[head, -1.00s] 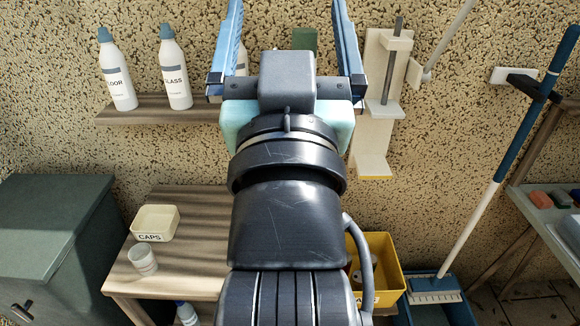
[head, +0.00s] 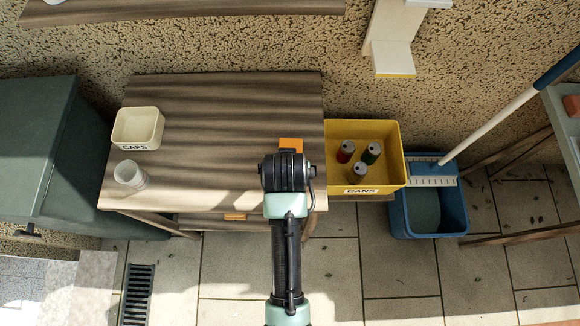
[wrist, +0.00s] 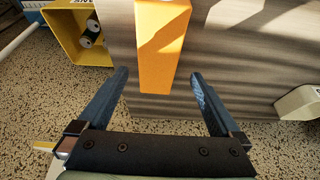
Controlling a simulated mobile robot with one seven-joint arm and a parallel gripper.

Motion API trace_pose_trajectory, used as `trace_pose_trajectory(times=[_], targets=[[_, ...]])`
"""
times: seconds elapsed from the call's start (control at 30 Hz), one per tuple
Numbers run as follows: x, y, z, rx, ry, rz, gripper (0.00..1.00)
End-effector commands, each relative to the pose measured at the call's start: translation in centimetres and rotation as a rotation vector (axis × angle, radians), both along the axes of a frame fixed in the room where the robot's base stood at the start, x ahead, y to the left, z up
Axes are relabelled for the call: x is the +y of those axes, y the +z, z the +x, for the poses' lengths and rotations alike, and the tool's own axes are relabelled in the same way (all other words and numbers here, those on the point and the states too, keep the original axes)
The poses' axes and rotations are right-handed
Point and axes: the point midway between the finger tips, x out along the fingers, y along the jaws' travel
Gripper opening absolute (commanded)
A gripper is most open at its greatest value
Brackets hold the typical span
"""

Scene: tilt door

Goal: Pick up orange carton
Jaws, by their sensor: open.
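The orange carton (wrist: 163,45) stands out in the wrist view, its near end reaching between the tips of my gripper's two blue fingers. In the head view only a small orange part of the carton (head: 291,144) shows on the wooden table (head: 220,100), behind my arm. My gripper (wrist: 159,76) is open, with a finger to either side of the carton's near end and visible gaps between. My arm hides the fingers in the head view.
A CAPS tray (head: 138,128) and a clear cup (head: 130,176) stand at the table's left. A yellow CANS bin (head: 393,150) holding several cans and a blue bucket (head: 429,211) stand to the right. An orange item (head: 235,216) shows below the table edge.

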Motion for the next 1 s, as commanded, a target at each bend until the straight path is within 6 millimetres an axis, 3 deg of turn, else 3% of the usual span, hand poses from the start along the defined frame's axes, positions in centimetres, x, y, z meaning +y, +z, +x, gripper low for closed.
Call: trace_pose_trajectory(times=[0.33, 0.63, 0.97, 1.0], targets=[[-0.2, -2.4, 1.0, -0.002, -0.001, 0.000, 1.00], [-0.5, -6.0, 2.1, -0.004, -0.001, 0.000, 1.00], [-0.5, -6.5, 2.3, -0.005, 0.000, 0.000, 1.00], [-0.5, -6.5, 2.3, -0.005, 0.000, 0.000, 0.95]])
